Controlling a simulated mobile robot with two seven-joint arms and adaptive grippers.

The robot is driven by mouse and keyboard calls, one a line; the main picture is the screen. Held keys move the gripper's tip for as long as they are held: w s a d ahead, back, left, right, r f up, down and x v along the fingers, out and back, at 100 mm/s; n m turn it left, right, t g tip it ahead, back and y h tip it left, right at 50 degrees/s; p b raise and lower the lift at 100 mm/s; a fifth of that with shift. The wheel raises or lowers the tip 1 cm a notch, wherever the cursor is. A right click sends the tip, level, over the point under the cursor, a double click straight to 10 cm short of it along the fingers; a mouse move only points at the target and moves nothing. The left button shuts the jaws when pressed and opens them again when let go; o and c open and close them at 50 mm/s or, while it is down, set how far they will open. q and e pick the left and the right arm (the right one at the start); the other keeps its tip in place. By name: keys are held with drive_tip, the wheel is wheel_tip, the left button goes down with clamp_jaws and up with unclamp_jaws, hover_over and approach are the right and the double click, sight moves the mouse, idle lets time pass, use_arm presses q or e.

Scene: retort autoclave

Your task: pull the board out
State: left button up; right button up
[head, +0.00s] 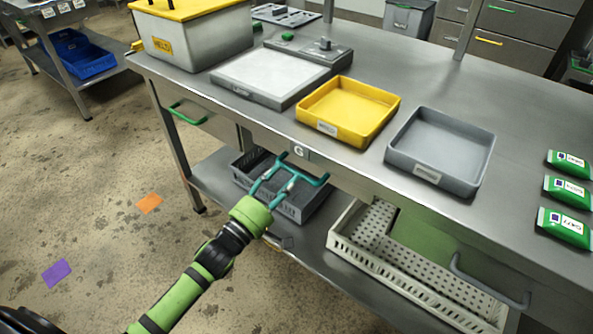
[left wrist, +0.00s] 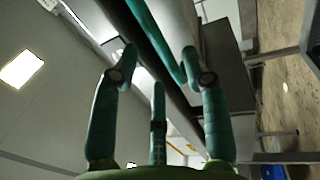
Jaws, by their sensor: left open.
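A teal bar handle (head: 314,180) sits at the front edge of the bench, just below the label G (head: 298,152). The board itself cannot be made out; only this handle shows under the bench top. My left gripper (head: 284,170) is open at the handle, with its teal fingers reaching up to it. In the left wrist view the teal bar (left wrist: 164,45) runs between the open fingers (left wrist: 163,65). I cannot tell whether they touch it. My right gripper is not in view.
On the bench top (head: 480,100) stand a yellow tray (head: 347,133), a grey tray (head: 433,177) and green packets (head: 567,190). Below are a grey crate (head: 318,203) and a white perforated crate (head: 400,282). A grey handle (head: 490,290) juts out at the right. The floor at left is open.

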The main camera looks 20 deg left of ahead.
sight(292, 172)
use_arm(q)
drive_tip(key=shift+x, duration=2.05)
drive_tip(key=shift+f, duration=0.15)
clamp_jaws()
